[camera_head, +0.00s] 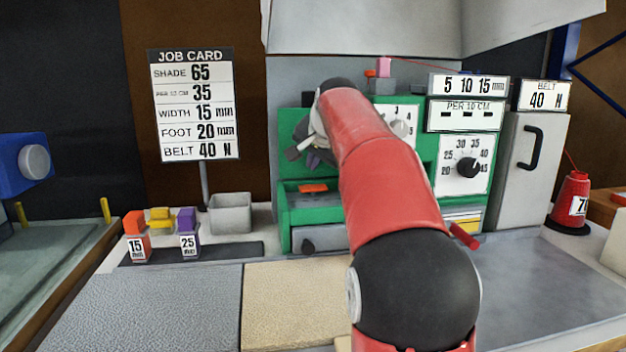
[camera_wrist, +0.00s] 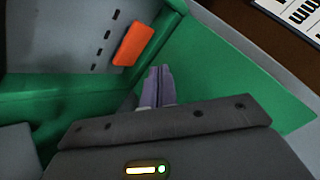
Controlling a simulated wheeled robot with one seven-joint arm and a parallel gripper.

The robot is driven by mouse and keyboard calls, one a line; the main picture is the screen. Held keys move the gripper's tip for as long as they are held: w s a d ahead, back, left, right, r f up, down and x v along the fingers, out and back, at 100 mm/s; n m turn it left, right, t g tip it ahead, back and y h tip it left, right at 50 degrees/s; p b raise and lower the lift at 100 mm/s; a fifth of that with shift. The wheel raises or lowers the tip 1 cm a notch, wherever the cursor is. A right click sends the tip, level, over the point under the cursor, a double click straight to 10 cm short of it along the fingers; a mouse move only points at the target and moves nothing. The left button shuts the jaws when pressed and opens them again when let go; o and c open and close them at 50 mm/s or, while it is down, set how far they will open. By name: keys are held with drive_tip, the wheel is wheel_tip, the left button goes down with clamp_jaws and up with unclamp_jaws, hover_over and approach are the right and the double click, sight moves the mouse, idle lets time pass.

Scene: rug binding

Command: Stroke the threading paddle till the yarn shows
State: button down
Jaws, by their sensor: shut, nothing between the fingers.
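An orange flat tab (camera_head: 313,188), which may be the threading paddle, sits on the green machine (camera_head: 290,212) left of my arm. It also shows in the wrist view (camera_wrist: 135,43), lying on a grey slotted plate. My gripper (camera_wrist: 158,86) is shut and empty, its fingertips just below and right of the tab, apart from it in the picture. In the head view my gripper (camera_head: 312,156) is above the tab, partly hidden by my red arm. A red yarn cone (camera_head: 573,203) marked 70 stands at the right. I cannot see yarn at the tab.
A job card (camera_head: 196,104) stands at the back left. Orange and purple labelled blocks (camera_head: 135,236) and a grey bin (camera_head: 231,213) stand left of the machine. A dial panel (camera_head: 468,166) and a grey cabinet (camera_head: 530,165) are at the right. The front table is clear at left.

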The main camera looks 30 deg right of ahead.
wheel_tip(320, 180, up, 3)
drive_tip(key=shift+f+p, duration=0.1)
drive_tip(key=shift+p, duration=0.8)
drive_tip(key=shift+f, duration=0.1)
idle(1.6)
